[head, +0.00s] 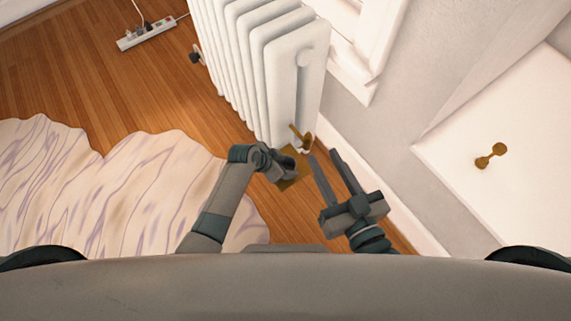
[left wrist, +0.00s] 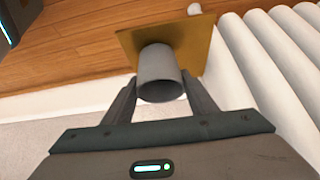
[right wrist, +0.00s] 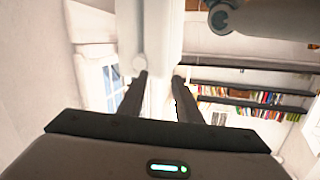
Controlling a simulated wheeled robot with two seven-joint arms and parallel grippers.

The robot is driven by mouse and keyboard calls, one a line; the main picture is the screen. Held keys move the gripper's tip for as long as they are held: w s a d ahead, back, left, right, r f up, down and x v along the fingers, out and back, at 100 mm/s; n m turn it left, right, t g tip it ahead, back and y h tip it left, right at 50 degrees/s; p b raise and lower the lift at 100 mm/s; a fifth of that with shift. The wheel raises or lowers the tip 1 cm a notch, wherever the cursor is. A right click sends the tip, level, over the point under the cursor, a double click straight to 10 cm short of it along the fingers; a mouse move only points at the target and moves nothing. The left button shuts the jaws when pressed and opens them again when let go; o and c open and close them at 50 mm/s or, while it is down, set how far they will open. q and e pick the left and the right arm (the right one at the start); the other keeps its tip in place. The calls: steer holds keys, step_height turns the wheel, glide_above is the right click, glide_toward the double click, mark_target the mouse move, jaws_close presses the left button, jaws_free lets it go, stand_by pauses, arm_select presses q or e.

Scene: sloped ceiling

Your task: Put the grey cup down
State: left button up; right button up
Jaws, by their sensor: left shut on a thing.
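The grey cup (left wrist: 158,74) is between the fingers of my left gripper (left wrist: 158,92), which is shut on it. A flat gold-brown square plate (left wrist: 135,42) lies beyond the cup in the left wrist view; I cannot tell whether the cup touches it. In the head view, my left gripper (head: 284,168) is over this plate (head: 302,178) at the radiator's foot, and the cup is hard to tell apart from the gripper there. My right gripper (head: 336,168) is open and empty to the right; its spread fingers (right wrist: 160,80) show in the right wrist view.
A white radiator (head: 262,60) stands right behind the plate, with a brass valve (head: 302,138) at its foot. A pale rug (head: 110,190) lies on the wooden floor (head: 90,70) at left. A power strip (head: 147,34) lies farther back. A wall and white baseboard (head: 400,215) bound the right.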

arm_select(q)
steer(key=o, duration=1.1)
steer(key=shift+f, duration=0.1)
arm_select(e)
steer(key=shift+r, duration=0.15)
arm_select(q)
steer(key=shift+r, duration=0.25)
steer(key=shift+s+a+r+p, duration=0.2)
steer(key=shift+a+r+p, duration=0.2)
steer(key=shift+r, duration=0.1)
steer(key=p+v, duration=0.3)
steer(key=v, duration=0.7)
steer(key=shift+r, duration=0.3)
arm_select(e)
steer(key=s+d+f+g+h, duration=0.1)
steer(key=s+d+f+g, duration=0.1)
steer(key=s+f+g, duration=0.1)
steer(key=s+d+f+g+h, duration=0.1)
steer(key=s+d+f+g, duration=0.1)
steer(key=f, duration=0.6)
steer(key=shift+s+d+m+g, duration=0.25)
steer(key=shift+s+g, duration=0.3)
steer(key=shift+g, duration=0.85)
arm_select(q)
steer(key=shift+s, duration=0.1)
steer(key=shift+s, duration=0.15)
